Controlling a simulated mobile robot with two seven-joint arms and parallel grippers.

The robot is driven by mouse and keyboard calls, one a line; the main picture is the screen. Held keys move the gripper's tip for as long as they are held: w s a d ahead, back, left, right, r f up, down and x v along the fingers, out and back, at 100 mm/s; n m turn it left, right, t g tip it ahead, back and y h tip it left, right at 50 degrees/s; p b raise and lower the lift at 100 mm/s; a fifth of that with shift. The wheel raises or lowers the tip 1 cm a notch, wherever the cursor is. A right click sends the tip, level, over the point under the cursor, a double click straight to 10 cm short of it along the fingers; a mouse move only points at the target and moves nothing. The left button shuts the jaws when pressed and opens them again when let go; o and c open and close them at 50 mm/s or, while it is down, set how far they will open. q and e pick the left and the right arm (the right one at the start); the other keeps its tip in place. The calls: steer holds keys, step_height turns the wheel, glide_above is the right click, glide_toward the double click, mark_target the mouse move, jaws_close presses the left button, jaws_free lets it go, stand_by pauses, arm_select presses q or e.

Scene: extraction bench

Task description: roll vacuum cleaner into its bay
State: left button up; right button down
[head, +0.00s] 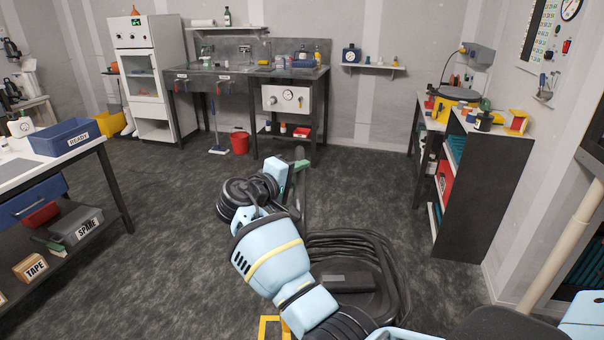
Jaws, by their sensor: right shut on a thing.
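The vacuum cleaner (380,277) is a low dark body with a thick black hose coiled around it, standing on the carpet at bottom centre. My right arm hides its left side. My right gripper (294,178) is shut at the top of a dark upright part with a green end (301,163), apparently the cleaner's handle; the fingertips are partly hidden. A yellow outline (268,322) shows on the floor at the bottom edge, mostly covered by my arm; I cannot tell whether it marks the bay. My left gripper is out of view.
A dark shelf unit (484,180) stands to the right. A white-topped workbench (85,150) is at left. A red bucket (239,142) stands before the sink bench (240,75) at the back. The carpet between them is clear.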

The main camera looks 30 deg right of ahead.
steer(key=shift+w+a, duration=0.3)
steer(key=shift+a, duration=0.15)
steer(key=c, duration=1.2)
jaws_free()
steer(key=shift+b+v, duration=0.35)
steer(key=shift+v, duration=3.55)
